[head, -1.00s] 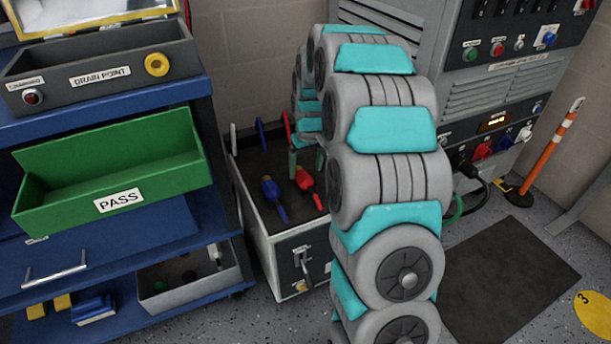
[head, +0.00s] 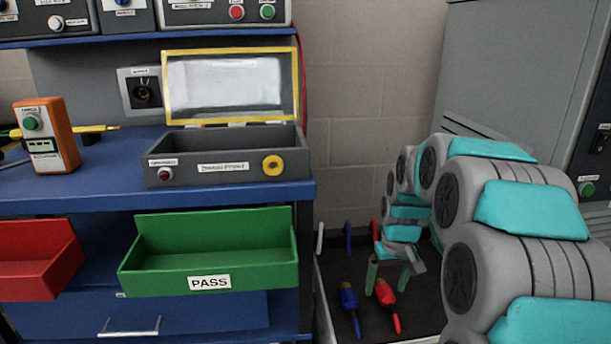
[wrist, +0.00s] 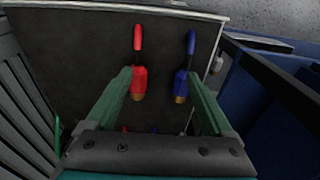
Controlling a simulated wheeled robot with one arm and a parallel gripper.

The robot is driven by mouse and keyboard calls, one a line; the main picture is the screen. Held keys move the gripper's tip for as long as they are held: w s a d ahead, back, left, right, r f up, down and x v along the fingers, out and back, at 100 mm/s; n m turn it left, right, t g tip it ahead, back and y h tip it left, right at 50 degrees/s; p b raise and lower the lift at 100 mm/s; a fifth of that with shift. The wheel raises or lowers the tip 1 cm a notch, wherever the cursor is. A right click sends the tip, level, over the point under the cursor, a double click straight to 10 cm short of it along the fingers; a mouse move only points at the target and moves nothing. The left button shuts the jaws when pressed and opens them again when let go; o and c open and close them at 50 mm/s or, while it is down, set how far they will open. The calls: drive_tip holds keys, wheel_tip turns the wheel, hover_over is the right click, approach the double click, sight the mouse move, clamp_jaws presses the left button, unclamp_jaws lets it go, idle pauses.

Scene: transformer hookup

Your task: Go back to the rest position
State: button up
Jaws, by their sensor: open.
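A red connector (wrist: 139,75) and a blue connector (wrist: 184,75) lie on that surface, beyond the fingertips. In the head view the blue connector (head: 350,305) and the red connector (head: 386,300) lie just below the gripper. Whether a finger touches either one is not clear.
A blue workbench (head: 80,197) stands at left with a red bin (head: 35,262), a green PASS bin (head: 208,258) and an open grey box (head: 228,166). An orange handheld device (head: 47,137) is on it. A grey electrical cabinet (head: 500,75) stands at right behind my arm.

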drive_tip(key=s+a+r+g, duration=0.1)
drive_tip(key=s+a, duration=0.2)
drive_tip(key=s, duration=0.8)
drive_tip(key=s+a+r, duration=0.1)
drive_tip(key=s+a, duration=0.2)
drive_tip(key=s, duration=0.8)
drive_tip(key=s+a+r+g, duration=0.1)
drive_tip(key=s+a, duration=0.2)
drive_tip(key=s, duration=0.9)
drive_tip(key=shift+a+g, duration=0.2)
drive_tip(key=shift+g, duration=0.1)
drive_tip(key=shift+s, duration=0.1)
drive_tip(key=shift+c, duration=0.4)
